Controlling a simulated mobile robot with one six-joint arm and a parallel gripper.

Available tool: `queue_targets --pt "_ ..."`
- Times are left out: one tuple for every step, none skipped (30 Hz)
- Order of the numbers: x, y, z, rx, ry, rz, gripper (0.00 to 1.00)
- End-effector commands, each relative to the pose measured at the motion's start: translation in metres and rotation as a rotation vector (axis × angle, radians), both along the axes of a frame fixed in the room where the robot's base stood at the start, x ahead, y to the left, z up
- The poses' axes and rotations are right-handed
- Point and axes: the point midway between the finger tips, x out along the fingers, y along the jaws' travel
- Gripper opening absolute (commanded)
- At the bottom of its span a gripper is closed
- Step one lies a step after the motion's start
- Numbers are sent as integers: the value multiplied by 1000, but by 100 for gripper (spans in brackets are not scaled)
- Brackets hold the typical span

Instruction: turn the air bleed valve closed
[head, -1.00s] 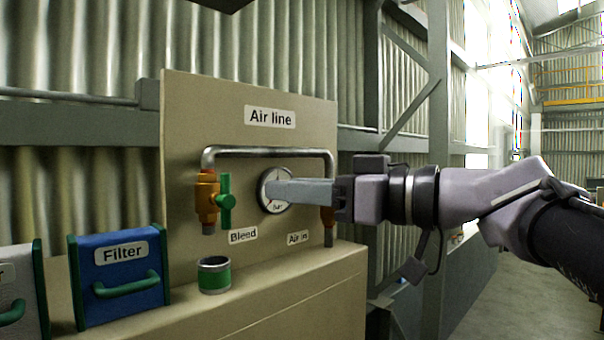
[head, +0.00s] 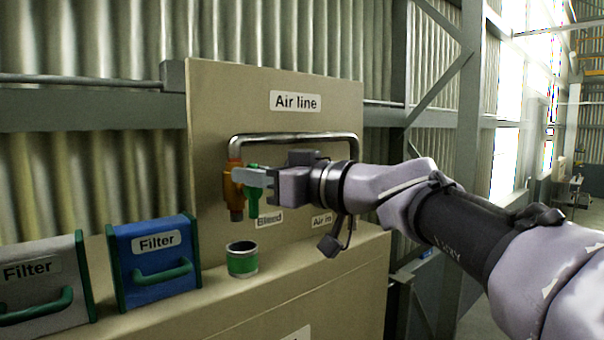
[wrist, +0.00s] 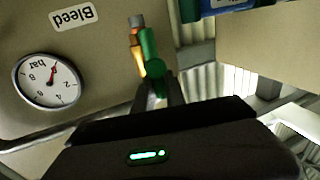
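The bleed valve has an orange body (head: 233,190) and a green handle (head: 254,206), on the panel's left pipe end. The handle hangs roughly upright beside the body. My gripper (head: 250,177) reaches in from the right with its fingers at the handle's upper part, hiding some of it. In the wrist view, which is upside down, the green handle (wrist: 150,52) runs down between my finger ends (wrist: 159,92). I cannot tell whether the fingers press on it or only flank it. The "Bleed" label (head: 269,219) is below, partly covered.
A pressure gauge (wrist: 49,81) shows beside the valve in the wrist view; my arm hides it in the head view. A green-banded cup (head: 242,261) stands on the ledge under the valve. A blue filter box (head: 150,245) and a grey one (head: 35,285) stand to the left.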

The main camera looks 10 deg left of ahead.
Motion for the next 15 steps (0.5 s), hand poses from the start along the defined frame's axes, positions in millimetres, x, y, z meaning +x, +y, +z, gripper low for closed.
queue_targets --pt "0 0 0 0 0 0 3" --pt "0 0 0 0 0 0 0" --pt "0 0 0 0 0 0 0" --pt "0 0 0 0 0 0 0" --pt "0 0 0 0 0 0 0" --pt "0 0 0 0 0 0 0" --pt "0 0 0 0 1 0 0" --pt "0 0 0 1 2 0 0" --pt "0 0 0 3 3 0 0" --pt "0 0 -1 5 5 0 0" --pt "0 0 -1 7 9 0 0" --pt "0 -1 -2 12 14 0 0" --pt "1 -1 -2 19 21 0 0" --pt "1 -1 -2 25 28 0 0" --pt "1 -1 -3 36 40 0 0"
